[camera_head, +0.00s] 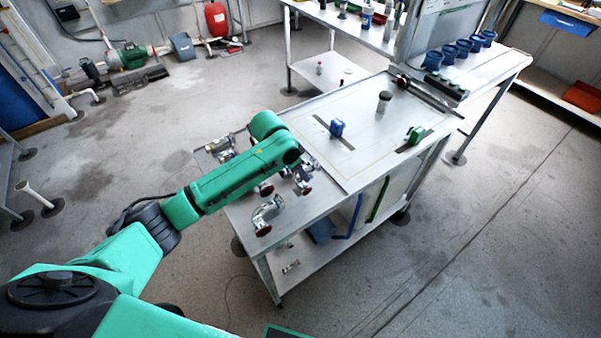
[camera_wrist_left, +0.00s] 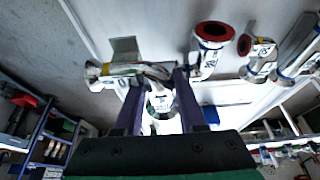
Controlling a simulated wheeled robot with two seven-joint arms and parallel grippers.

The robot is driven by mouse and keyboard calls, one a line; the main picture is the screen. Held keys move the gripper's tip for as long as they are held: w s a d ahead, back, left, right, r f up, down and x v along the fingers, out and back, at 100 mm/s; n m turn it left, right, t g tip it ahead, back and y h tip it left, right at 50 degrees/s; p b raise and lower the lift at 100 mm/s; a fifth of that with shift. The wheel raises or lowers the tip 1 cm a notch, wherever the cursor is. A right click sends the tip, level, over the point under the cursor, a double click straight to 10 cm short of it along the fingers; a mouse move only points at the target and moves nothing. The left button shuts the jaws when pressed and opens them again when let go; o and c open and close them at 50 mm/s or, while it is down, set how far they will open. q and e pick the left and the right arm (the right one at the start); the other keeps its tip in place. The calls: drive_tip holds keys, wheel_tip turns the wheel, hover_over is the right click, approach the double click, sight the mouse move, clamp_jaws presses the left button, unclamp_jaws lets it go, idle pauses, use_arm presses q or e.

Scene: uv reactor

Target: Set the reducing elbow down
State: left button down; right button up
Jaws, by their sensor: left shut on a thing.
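My left gripper (camera_wrist_left: 157,88) is shut on a shiny metal fitting, which I take to be the reducing elbow (camera_wrist_left: 160,104). Part of the metal shows between the two dark fingers, and more metal lies across their tips. In the head view my left arm reaches over the near left part of the steel table (camera_head: 325,200). The gripper is mostly hidden behind the wrist there, so I cannot tell whether the fitting touches the surface. My right gripper is not in view.
A curved metal elbow with dark red ends (camera_head: 267,213) lies near the table's front left edge. Other metal fittings (camera_head: 222,148) lie close by at the left. A blue part (camera_head: 337,128), a green part (camera_head: 416,135) and a dark cylinder (camera_head: 384,101) stand farther back, with bare surface between.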

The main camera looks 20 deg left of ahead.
use_arm(q)
drive_tip(key=shift+s+f, duration=0.15)
drive_tip(key=shift+f, duration=1.15)
drive_tip(key=shift+f, duration=0.1)
drive_tip(key=c, duration=0.5)
unclamp_jaws()
